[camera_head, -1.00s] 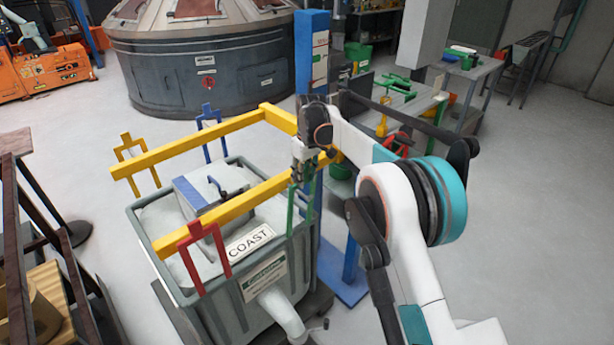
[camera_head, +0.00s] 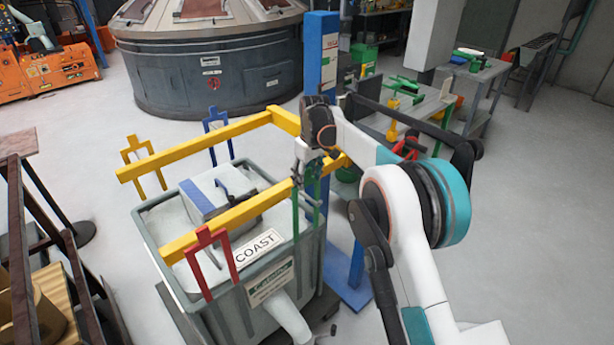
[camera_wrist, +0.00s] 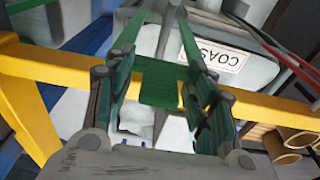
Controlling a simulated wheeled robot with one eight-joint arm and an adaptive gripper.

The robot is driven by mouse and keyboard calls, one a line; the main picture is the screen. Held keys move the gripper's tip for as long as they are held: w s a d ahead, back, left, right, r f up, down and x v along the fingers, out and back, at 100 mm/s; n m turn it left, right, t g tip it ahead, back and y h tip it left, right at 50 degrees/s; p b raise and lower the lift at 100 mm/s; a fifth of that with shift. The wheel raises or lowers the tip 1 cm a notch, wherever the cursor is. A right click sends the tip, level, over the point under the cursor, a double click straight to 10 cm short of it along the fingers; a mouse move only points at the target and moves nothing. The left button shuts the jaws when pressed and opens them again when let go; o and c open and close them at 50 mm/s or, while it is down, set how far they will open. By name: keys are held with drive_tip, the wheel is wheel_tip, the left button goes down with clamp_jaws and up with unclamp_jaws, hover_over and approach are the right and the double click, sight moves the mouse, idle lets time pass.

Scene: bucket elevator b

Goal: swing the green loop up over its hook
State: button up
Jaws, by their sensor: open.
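The green loop (camera_head: 295,212) is at the near right corner of the grey bucket (camera_head: 210,310), beside the yellow lifting frame (camera_head: 225,215). In the wrist view its green crossbar (camera_wrist: 160,82) and two straps lie between and just beyond my fingers, close to the yellow beam (camera_wrist: 60,68). My gripper (camera_head: 308,180) is at the loop's top, pointing down, its jaws open around the loop (camera_wrist: 160,105). The hook is hidden or too small to make out. Whether the fingers touch the loop I cannot tell.
A blue column (camera_head: 321,55) stands just behind my gripper. A dark rack (camera_head: 40,230) is at left. The floor at right is clear.

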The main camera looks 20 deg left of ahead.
wheel_tip(320, 180, up, 12)
drive_tip(key=d, duration=0.1)
drive_tip(key=shift+s+d, duration=0.2)
drive_tip(key=shift+s, duration=0.1)
drive_tip(key=shift+d, duration=0.1)
idle(0.6)
